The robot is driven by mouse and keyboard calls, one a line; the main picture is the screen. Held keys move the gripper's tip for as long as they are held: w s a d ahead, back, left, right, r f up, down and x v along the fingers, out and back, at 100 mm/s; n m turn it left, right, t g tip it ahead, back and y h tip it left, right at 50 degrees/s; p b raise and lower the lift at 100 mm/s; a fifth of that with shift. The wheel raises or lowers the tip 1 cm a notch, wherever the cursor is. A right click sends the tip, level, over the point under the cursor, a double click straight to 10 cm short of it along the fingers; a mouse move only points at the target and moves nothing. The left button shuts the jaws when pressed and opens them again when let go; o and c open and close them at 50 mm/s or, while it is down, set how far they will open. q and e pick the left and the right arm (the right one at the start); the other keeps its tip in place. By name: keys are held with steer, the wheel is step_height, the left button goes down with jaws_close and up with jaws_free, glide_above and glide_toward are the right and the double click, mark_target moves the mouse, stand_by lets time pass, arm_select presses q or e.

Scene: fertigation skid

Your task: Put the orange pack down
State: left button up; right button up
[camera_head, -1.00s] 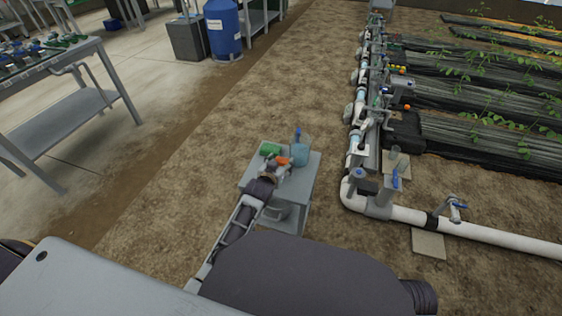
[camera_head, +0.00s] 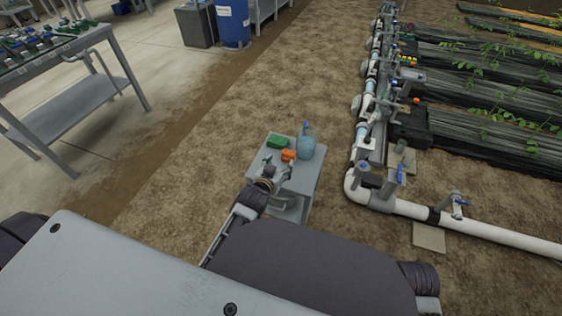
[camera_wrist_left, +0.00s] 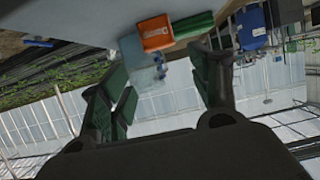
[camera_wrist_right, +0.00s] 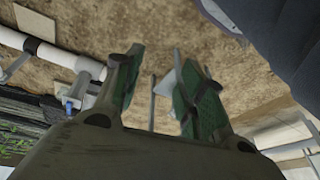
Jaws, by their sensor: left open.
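My left gripper (camera_head: 275,171) is at the near side of the orange pack, low over the cart top. In the left wrist view the orange pack (camera_wrist_left: 156,33) lies beyond the open fingers of the left gripper (camera_wrist_left: 162,62), with nothing held between them. My right gripper (camera_wrist_right: 158,50) shows only in its wrist view, its fingers apart and empty, over bare soil.
The green pack (camera_wrist_left: 193,25) lies close to the orange pack. White pipework (camera_head: 400,207) with valves runs right of the cart. A grey bench (camera_head: 75,95) stands at the left, a blue barrel (camera_head: 232,25) at the back. Soil between is clear.

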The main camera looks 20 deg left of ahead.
arm_select(q)
steer(key=shift+s+r, duration=0.2)
steer(key=shift+s, duration=0.3)
arm_select(e)
steer(key=shift+f, duration=0.4)
steer(key=shift+r, duration=0.15)
arm_select(q)
steer(key=shift+s+f, duration=0.15)
steer(key=shift+s, duration=0.05)
steer(key=s+f+g, duration=0.2)
steer(key=s+g, duration=0.1)
steer(key=s, duration=0.4)
steer(key=s+d+f+m+g, duration=0.1)
steer(key=s+g, duration=0.3)
steer(key=s, duration=0.4)
steer(key=s+f+m+g+h, duration=0.1)
steer(key=s+f+g, duration=0.2)
steer(key=s, duration=0.5)
steer(key=shift+s+d+f+g, duration=0.15)
steer(key=shift+g, duration=0.15)
